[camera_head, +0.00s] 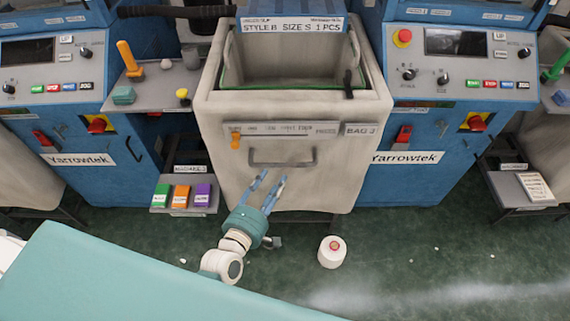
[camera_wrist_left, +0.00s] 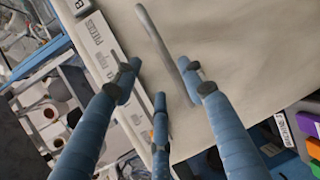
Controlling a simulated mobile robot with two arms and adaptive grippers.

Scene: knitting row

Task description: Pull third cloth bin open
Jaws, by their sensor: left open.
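The cloth bin (camera_head: 336,191) is a beige box between two blue machines, its open top showing a darker inside with a green edge. A grey bar handle (camera_head: 283,163) runs across its front, below a label strip reading BAG 3. My left gripper (camera_head: 270,182) is open and empty just below and in front of the handle. In the left wrist view the handle (camera_wrist_left: 165,52) runs between and beyond the spread blue fingers (camera_wrist_left: 165,92); I cannot tell whether any finger touches it. My right gripper is not in view.
A white yarn cone (camera_head: 331,252) stands on the green floor right of my left gripper. A low shelf (camera_head: 160,195) with green, orange and purple boxes is left of the bin. Blue machines (camera_head: 419,150) flank the bin. A grey side shelf (camera_head: 508,187) is at the right.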

